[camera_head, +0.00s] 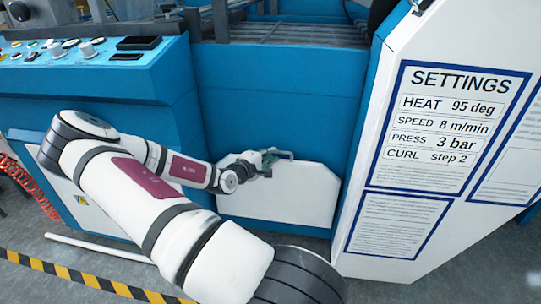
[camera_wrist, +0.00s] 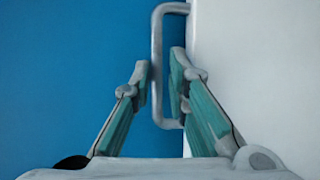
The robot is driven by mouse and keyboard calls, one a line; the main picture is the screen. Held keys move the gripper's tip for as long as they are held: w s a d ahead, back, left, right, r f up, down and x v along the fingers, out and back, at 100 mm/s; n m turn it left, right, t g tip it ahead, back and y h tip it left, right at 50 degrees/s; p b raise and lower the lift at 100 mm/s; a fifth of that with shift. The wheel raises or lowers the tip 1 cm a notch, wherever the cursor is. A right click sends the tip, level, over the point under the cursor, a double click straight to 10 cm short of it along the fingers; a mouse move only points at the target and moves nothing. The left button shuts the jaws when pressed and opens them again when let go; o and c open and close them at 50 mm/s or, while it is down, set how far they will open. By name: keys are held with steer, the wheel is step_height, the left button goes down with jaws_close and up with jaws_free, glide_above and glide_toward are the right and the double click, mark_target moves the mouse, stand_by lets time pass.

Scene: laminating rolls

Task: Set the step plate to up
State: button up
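The step plate (camera_head: 290,195) is a white panel with cut upper corners, standing upright low on the front of the blue machine. A grey bar handle (camera_head: 285,153) sits at its top edge. In the wrist view the plate (camera_wrist: 255,70) fills the right side and the handle (camera_wrist: 157,40) is a U-shaped bar at its edge. My gripper (camera_head: 267,159) is at the handle. In the wrist view its two fingers (camera_wrist: 160,65) stand apart, one on each side of the bar, with a small gap visible on the right finger's side. Contact on the left is unclear.
A white panel with a SETTINGS sign (camera_head: 460,130) stands close on the right. A blue control desk (camera_head: 90,70) with knobs is at the left. A white bar (camera_head: 97,247) and striped floor tape (camera_head: 80,277) lie at the lower left.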

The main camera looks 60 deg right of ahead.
steer(key=v, duration=1.2)
stand_by(0.6)
